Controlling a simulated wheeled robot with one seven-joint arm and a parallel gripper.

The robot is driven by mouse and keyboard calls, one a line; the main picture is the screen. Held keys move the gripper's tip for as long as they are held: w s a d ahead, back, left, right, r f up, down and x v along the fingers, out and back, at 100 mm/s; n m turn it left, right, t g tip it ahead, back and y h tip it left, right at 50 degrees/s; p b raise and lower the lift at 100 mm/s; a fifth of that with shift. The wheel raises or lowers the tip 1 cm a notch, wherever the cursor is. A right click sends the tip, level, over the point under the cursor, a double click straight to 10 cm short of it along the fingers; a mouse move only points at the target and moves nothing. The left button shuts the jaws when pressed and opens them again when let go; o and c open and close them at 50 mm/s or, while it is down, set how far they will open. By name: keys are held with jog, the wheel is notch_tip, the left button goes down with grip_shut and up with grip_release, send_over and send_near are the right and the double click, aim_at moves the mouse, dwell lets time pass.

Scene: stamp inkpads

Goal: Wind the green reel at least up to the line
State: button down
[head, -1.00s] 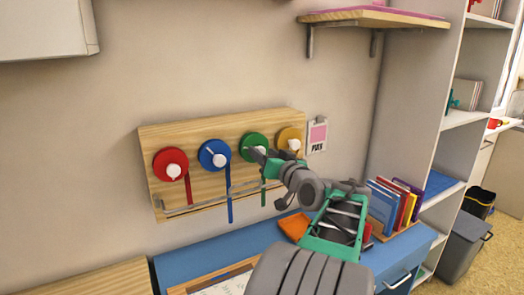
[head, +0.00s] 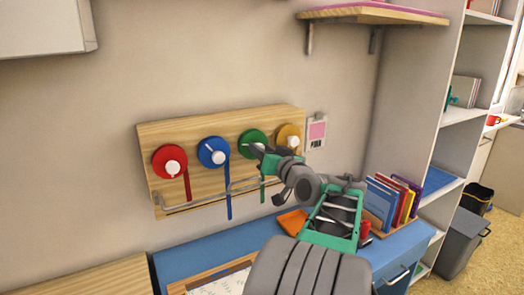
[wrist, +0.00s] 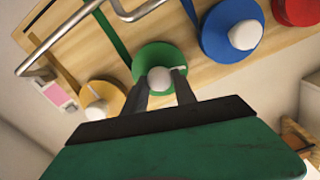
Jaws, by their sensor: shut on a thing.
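The green reel (head: 250,137) is third from the left on a wooden wall board, with a pale knob (wrist: 160,79) at its centre. My gripper (wrist: 162,92) is shut on this knob, one finger on each side in the wrist view. In the head view my gripper (head: 258,151) covers the knob and the reel's lower right part. The green strap (head: 262,188) hangs from the reel, and its end shows below the metal rail's height. A thin metal rail (head: 205,200) runs across the lower board. I cannot clearly make out a separate line.
The red reel (head: 169,162), blue reel (head: 213,153) and yellow reel (head: 289,135) share the board (head: 150,134). The blue strap (head: 229,195) hangs past the rail. Below are a blue desk top (head: 257,235), an orange tray (head: 293,222) and several upright books (head: 395,200).

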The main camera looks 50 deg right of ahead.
jog(key=shift+f+b, duration=0.15)
jog(key=shift+b, duration=0.35)
jog(key=n+b, duration=0.2)
jog(key=b, duration=0.1)
jog(key=n+b, duration=0.2)
jog(key=b, duration=0.2)
jog(key=n+b, duration=0.2)
jog(key=b, duration=0.2)
jog(key=shift+a+f, duration=0.1)
jog(key=shift+f, duration=0.25)
jog(key=n+b, duration=0.3)
jog(key=b, duration=0.2)
jog(key=shift+n, duration=0.3)
jog(key=n+b, duration=0.6)
jog(key=shift+r+b, duration=0.1)
jog(key=shift+b, duration=0.2)
jog(key=shift+a+r+n+b, duration=0.15)
jog(key=shift+n+b, duration=1.3)
jog(key=shift+n, duration=0.95)
jog(key=shift+r, duration=0.1)
